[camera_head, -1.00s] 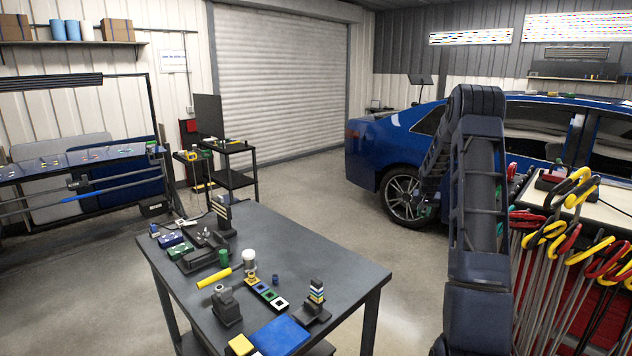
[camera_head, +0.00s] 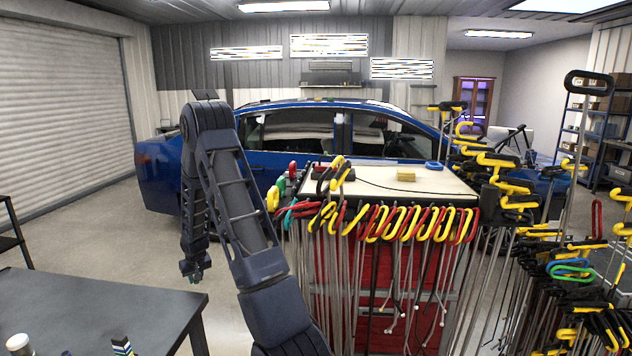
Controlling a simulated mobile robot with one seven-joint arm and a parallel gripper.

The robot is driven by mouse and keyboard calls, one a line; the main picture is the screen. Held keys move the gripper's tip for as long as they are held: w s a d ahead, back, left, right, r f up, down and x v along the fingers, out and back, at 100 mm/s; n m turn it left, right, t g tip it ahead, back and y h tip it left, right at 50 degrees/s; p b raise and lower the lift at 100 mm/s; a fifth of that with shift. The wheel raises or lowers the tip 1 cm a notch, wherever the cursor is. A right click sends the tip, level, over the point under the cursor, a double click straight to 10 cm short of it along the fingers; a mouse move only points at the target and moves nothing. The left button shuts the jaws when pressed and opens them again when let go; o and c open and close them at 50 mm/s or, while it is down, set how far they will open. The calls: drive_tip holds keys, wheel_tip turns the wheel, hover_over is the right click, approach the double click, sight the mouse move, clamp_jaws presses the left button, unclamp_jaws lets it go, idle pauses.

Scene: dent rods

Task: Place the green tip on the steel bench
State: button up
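My gripper (camera_head: 194,268) hangs low at the end of my arm, in front of the blue car's rear and to the right of the bench. A small green spot (camera_head: 197,277) shows at its fingertips. It may be the green tip, but it is too small to tell whether it is held or how far the fingers are apart. A dark grey bench (camera_head: 110,305), which looks like the steel bench, stands at the lower left. Only its right part is in view, and its surface there is mostly bare. My gripper is apart from it.
A red tool cart (camera_head: 440,285) hung with many yellow- and red-handled rods stands close on the right. More rods crowd the far right. The blue car (camera_head: 160,175) is behind my arm. Open floor lies between bench and car. A few small items stand at the bench's near edge.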

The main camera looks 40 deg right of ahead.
wheel_tip(320, 180, up, 65)
drive_tip(key=s+d+m+h, duration=0.25)
drive_tip(key=d+m, duration=0.25)
drive_tip(key=d, duration=1.4)
drive_tip(key=m+g+h, duration=0.2)
drive_tip(key=m+g, duration=0.2)
drive_tip(key=m, duration=0.9)
hover_over(379, 181)
drive_tip(key=a, duration=0.1)
wheel_tip(379, 181, down, 19)
drive_tip(key=shift+f, duration=0.15)
drive_tip(key=shift+w+f, duration=0.1)
drive_tip(key=shift+f, duration=2.65)
drive_tip(key=o, duration=0.9)
drive_tip(key=shift+f, duration=0.1)
